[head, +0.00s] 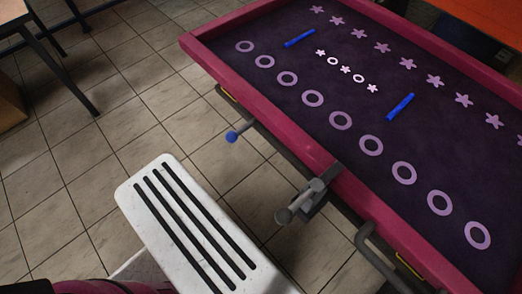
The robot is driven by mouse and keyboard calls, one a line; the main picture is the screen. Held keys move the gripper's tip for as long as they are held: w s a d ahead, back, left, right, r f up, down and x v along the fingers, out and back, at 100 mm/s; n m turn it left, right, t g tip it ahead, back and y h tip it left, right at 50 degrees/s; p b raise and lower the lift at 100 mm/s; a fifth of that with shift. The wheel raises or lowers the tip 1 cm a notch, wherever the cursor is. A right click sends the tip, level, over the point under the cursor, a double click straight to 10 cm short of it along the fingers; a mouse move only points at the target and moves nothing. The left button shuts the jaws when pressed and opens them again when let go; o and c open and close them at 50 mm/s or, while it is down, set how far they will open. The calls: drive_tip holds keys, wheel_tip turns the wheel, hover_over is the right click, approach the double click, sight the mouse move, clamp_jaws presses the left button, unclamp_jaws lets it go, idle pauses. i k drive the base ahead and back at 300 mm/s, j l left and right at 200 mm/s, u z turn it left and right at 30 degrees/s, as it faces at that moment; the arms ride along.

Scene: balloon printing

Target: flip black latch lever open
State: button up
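A dark grey latch (313,203) is fixed at the near edge of the magenta frame of the printing table. I cannot tell from this view whether the latch is open or closed. My gripper is not in view, and nothing touches the latch.
The magenta-framed table (264,127) has a dark purple surface with rings, stars and two blue bars. A blue-tipped rod (232,137) juts out below its near edge. A grey bent handle (372,246) sits right of the latch.

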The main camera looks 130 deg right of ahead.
sight(284, 215)
drive_tip(key=u, duration=0.65)
drive_tip(key=l+u, duration=0.15)
drive_tip(key=u, duration=1.2)
drive_tip(key=l+u, duration=0.1)
drive_tip(key=u, duration=1.25)
drive_tip(key=k+u, duration=0.1)
drive_tip(key=u, duration=1.25)
drive_tip(key=k+u, duration=0.1)
drive_tip(key=u, duration=0.55)
